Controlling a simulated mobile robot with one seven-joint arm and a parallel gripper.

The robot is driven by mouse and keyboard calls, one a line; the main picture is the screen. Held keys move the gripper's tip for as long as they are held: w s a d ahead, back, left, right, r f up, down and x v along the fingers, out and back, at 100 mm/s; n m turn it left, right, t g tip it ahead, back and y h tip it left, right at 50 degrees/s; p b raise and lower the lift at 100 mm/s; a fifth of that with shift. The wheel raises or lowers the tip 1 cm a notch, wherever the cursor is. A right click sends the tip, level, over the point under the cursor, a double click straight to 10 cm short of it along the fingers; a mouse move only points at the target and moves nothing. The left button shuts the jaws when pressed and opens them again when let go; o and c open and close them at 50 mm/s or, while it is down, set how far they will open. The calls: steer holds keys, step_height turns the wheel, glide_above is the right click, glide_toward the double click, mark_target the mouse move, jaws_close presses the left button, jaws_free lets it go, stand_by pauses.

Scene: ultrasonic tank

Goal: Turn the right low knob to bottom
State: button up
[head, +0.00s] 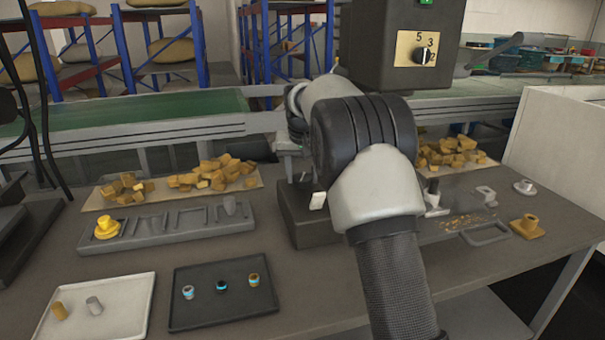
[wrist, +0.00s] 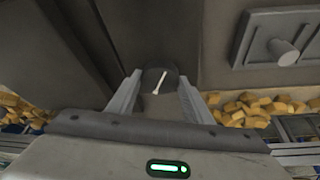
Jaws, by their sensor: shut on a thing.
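A dark round knob (wrist: 150,78) with a white pointer line shows in the wrist view, on a dark grey face. The line is slanted, running from upper right to lower left in that view. My gripper (wrist: 159,88) has one finger on each side of the knob and is shut on it. In the head view my arm covers the gripper and this knob.
A grey plate (wrist: 255,75) with a round stub (wrist: 283,52) is to the right in the wrist view. In the head view a grey slotted rack (head: 180,232), a black tray (head: 200,318) and a white tray (head: 130,300) lie to the left.

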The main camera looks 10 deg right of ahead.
steer(key=n+p, duration=0.1)
steer(key=n+y+p, duration=0.1)
steer(key=n+p, duration=0.2)
steer(key=shift+d+r+y, duration=0.2)
steer(key=shift+d+y, duration=0.05)
steer(key=shift+y, duration=0.15)
steer(key=n+y+p, duration=0.1)
steer(key=n+p, duration=0.1)
steer(key=n, duration=0.1)
steer(key=n+g+p, duration=0.1)
steer(key=n+p, duration=0.1)
steer(key=p, duration=0.1)
steer(key=shift+w+d+n+y+p, duration=0.1)
steer(key=shift+d+n+y+p, duration=0.1)
steer(key=shift+n+y+p, duration=0.2)
steer(key=n+g+p, duration=0.1)
steer(key=n+p, duration=0.2)
steer(key=n+g+y+p, duration=0.1)
steer(key=n+p, duration=0.2)
steer(key=shift+w+y, duration=0.2)
steer(key=shift+y, duration=0.1)
steer(key=n+g+p, duration=0.1)
steer(key=n+p, duration=0.1)
steer(key=p, duration=0.1)
steer(key=shift+w+f+n, duration=0.1)
steer(key=shift+f+n, duration=0.05)
steer(key=shift+n, duration=0.15)
steer(key=shift+d+f+n+p, duration=0.1)
steer(key=shift+n+p, duration=0.2)
steer(key=shift+n, duration=0.1)
